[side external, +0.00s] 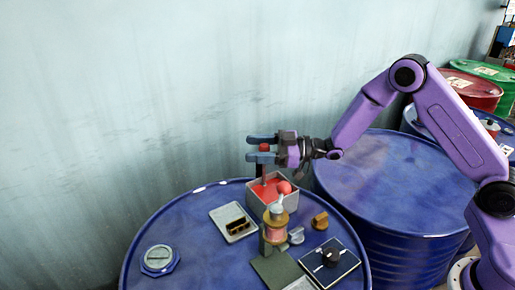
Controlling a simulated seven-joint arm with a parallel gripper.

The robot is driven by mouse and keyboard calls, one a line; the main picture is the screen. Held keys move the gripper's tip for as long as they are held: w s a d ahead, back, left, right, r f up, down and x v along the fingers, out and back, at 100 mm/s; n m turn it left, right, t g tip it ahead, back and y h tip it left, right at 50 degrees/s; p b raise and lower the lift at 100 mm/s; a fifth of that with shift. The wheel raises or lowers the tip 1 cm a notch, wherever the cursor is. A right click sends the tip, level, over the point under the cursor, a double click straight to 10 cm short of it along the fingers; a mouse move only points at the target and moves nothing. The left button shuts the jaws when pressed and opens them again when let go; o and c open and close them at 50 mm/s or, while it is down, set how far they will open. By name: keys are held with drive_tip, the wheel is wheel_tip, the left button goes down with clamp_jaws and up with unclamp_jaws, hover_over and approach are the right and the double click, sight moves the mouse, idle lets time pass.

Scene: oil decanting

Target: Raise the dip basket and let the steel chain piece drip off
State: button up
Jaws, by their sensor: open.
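My gripper (254,149) is open, with its two fingers pointing left above a grey square container (287,204). A red-topped upright handle (264,149) shows between or just behind the fingers. I cannot tell whether it touches either finger. A stem runs down from the handle into the container, which holds red contents (267,190). A rounded red lump (284,187) shows at the container's right side. The dip basket and the steel chain piece cannot be made out in this view.
The container stands on a blue drum top (190,215). Nearby are a grey tray (231,224), a pink spool-like piece (275,229), a brown block (320,221) and a black knob plate (331,262). A capped bung (159,259) sits left. Another blue drum (395,180) stands right.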

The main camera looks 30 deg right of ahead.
clamp_jaws()
wheel_tip(320, 180, up, 8)
idle(0.5)
drive_tip(key=shift+w+f, duration=0.1)
unclamp_jaws()
drive_tip(key=shift+f, duration=0.1)
drive_tip(key=shift+d, duration=0.15)
drive_tip(key=v, duration=1.7)
